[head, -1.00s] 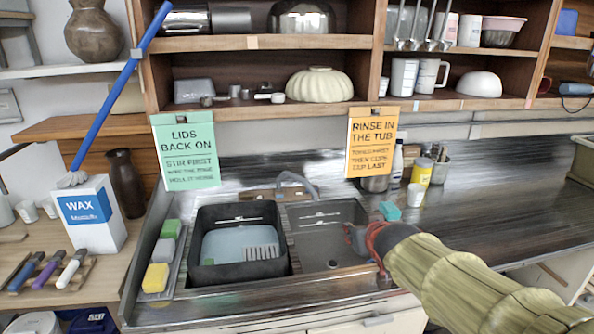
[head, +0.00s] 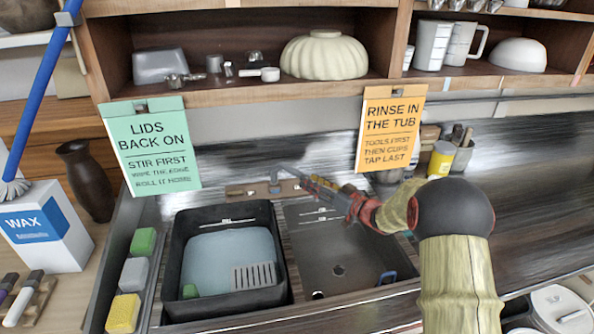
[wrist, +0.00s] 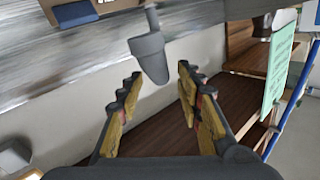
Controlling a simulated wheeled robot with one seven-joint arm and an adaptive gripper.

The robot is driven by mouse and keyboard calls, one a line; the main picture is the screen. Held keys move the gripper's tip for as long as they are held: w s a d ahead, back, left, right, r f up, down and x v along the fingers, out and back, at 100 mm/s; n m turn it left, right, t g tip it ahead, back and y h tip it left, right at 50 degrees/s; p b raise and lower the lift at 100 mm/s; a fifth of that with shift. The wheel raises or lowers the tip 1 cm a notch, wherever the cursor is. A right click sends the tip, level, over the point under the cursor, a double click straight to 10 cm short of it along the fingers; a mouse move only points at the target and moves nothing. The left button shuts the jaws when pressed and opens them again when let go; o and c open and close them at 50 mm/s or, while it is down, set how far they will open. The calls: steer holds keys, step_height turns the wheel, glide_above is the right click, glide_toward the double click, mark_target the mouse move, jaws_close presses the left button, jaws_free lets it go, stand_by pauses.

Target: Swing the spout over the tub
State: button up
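The grey tap spout (head: 290,171) rises from its base behind the sink and points right, toward the bare right basin (head: 335,250). My gripper (head: 318,186) reaches in from the right and hides the spout's outer end. In the wrist view the spout's end (wrist: 150,58) shows between the two spread fingers of my gripper (wrist: 157,84). The fingers are open, with a gap on each side of the spout. The black tub (head: 178,255) stands in the left part of the sink and holds pale water, a grey grid and a small green thing.
Sponges (head: 134,273) lie in a strip left of the tub. A teal sign (head: 152,145) and an orange sign (head: 390,130) hang from the shelf (head: 240,98) above the sink. A yellow jar (head: 441,160) and other containers stand behind my arm. The counter at right is mostly clear.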

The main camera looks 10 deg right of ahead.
mark_target(297, 173)
steer(key=b+x, duration=0.1)
steer(key=x, duration=0.6)
steer(key=shift+f+b, duration=0.1)
steer(key=shift+b, duration=0.25)
steer(key=shift+s, duration=0.1)
steer(key=shift+c, duration=0.7)
steer(key=c, duration=0.8)
jaws_close()
